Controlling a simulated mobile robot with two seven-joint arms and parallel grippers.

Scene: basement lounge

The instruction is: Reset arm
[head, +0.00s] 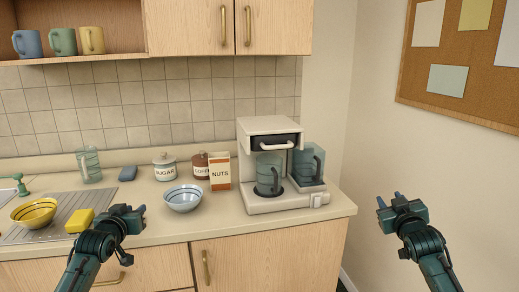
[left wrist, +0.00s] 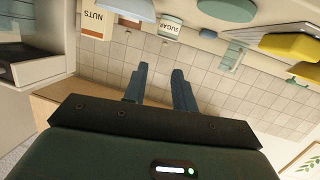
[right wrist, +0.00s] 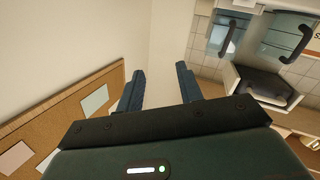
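My left gripper (head: 133,211) is raised in front of the counter's front edge, near the yellow sponge in the picture. Its two blue fingers (left wrist: 159,84) are apart with nothing between them in the left wrist view. My right gripper (head: 389,201) is raised to the right of the counter's end, in front of the bare wall. Its fingers (right wrist: 160,84) are also apart and empty in the right wrist view. Neither gripper appears to touch anything.
The counter (head: 150,219) holds a coffee machine (head: 270,203), a nuts box (head: 220,173), a blue-striped bowl (head: 184,200), a yellow bowl (head: 34,213) and a yellow sponge (head: 79,221). Wooden cabinets (head: 271,262) are below. A corkboard (head: 463,90) hangs at right. Space right of the counter looks clear.

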